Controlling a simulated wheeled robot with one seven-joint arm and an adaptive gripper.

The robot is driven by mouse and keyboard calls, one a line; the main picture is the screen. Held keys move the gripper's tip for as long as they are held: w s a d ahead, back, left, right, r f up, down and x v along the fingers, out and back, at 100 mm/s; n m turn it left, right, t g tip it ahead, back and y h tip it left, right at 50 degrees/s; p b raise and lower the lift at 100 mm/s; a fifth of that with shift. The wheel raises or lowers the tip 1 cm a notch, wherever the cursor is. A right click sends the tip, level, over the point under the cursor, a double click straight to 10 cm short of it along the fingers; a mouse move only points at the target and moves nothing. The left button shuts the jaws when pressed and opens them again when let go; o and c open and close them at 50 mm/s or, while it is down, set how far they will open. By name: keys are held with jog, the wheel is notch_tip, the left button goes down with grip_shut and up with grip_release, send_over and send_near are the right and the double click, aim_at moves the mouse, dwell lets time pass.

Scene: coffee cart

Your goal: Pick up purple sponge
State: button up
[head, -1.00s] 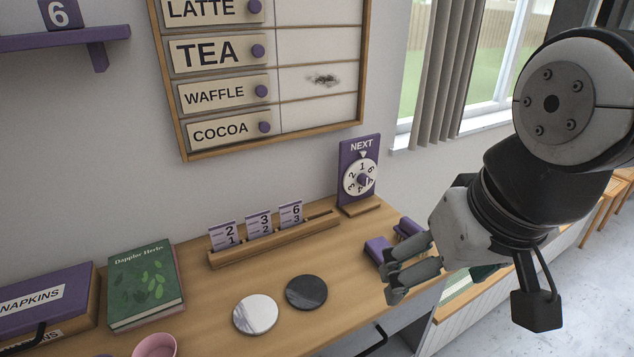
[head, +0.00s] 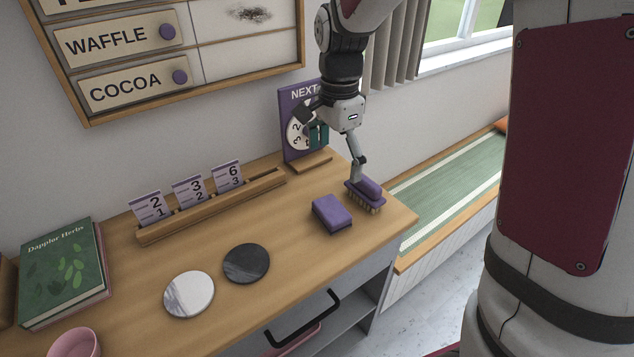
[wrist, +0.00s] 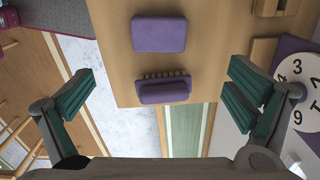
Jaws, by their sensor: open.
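The purple sponge (head: 332,213) is a rectangular block lying flat near the right end of the wooden counter. It also shows at the top centre of the wrist view (wrist: 159,34). A purple brush (head: 365,190) with pale bristles lies just to its right, and it shows below the sponge in the wrist view (wrist: 164,92). My gripper (head: 338,152) is open and empty, behind and above the brush, in front of the number dial. In the wrist view its teal-padded fingers (wrist: 163,95) are spread wide on either side of the brush, with the sponge farther ahead.
The purple NEXT dial sign (head: 297,92) stands behind the sponge, close to my gripper. A wooden card rack (head: 212,207) runs along the wall. A white coaster (head: 189,294) and a dark coaster (head: 246,263) lie to the left. The counter's right edge is close to the brush.

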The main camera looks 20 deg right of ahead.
send_over(332, 208)
jog(key=f, duration=0.8)
jog(key=shift+w+d+f, duration=0.25)
jog(key=shift+s+a+f, duration=0.1)
jog(key=shift+a+f, duration=0.05)
jog(key=shift+f, duration=1.25)
jog(key=shift+s+a+f, duration=0.1)
jog(key=shift+a+f, duration=0.05)
jog(key=shift+f, duration=1.25)
jog(key=c, duration=1)
